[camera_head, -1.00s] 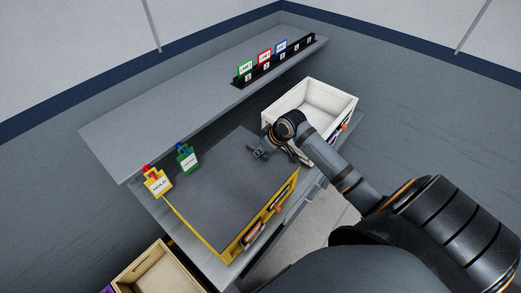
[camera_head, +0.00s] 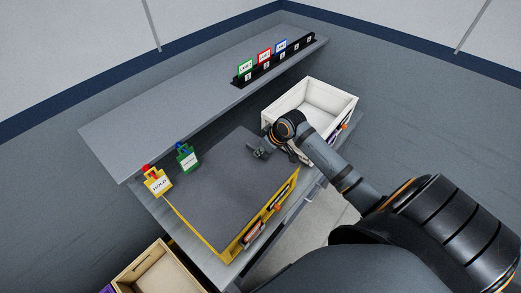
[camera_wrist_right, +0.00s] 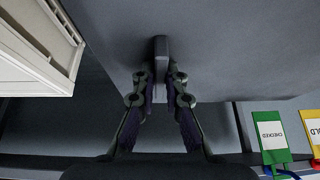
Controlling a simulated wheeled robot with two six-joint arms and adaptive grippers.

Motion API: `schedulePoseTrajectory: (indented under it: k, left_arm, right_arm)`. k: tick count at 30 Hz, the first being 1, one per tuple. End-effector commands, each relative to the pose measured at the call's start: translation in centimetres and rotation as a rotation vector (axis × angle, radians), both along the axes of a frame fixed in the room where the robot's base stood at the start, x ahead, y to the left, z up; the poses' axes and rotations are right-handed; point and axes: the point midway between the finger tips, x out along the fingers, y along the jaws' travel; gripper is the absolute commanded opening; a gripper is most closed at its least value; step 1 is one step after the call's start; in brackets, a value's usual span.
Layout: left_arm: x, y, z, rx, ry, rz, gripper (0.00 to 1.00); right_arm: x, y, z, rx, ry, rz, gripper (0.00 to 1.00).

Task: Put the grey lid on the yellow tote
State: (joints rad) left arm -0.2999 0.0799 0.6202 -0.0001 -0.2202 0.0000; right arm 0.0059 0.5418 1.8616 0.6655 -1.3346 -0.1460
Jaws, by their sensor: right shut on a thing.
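The grey lid (camera_head: 225,190) lies flat over the top of the yellow tote (camera_head: 240,245), covering its opening. The tote's yellow rim and front side show along the lid's lower and right edges. My right gripper (camera_head: 258,153) is at the lid's far right edge, near the white tote. In the right wrist view my right gripper (camera_wrist_right: 161,80) is shut on the upright grey handle (camera_wrist_right: 161,50) of the lid. I cannot tell whether the lid rests fully on the rim all round. My left gripper is not in view.
An open white tote (camera_head: 325,100) stands right of the yellow one. A yellow tag (camera_head: 158,185) and a green tag (camera_head: 187,160) stand by the left edge. A shelf (camera_head: 190,90) carries a black rack (camera_head: 280,62) with cards. A wooden box (camera_head: 150,275) stands lower left.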

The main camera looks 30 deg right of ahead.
Motion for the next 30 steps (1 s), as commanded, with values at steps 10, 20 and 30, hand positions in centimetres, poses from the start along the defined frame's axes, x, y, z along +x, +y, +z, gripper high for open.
schedulePoseTrajectory:
  k: [10, 20, 30]
  left_arm:
    - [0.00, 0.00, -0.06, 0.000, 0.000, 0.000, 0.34]
    - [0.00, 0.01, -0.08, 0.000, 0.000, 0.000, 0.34]
    - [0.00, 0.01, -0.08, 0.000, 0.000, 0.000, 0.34]
  right_arm:
    - [0.03, 0.06, -0.45, 0.001, -0.002, 0.000, 0.00]
    - [0.04, 0.07, -0.69, 0.002, -0.003, 0.000, 0.00]
    - [0.04, 0.06, -0.69, 0.001, -0.002, 0.000, 0.23]
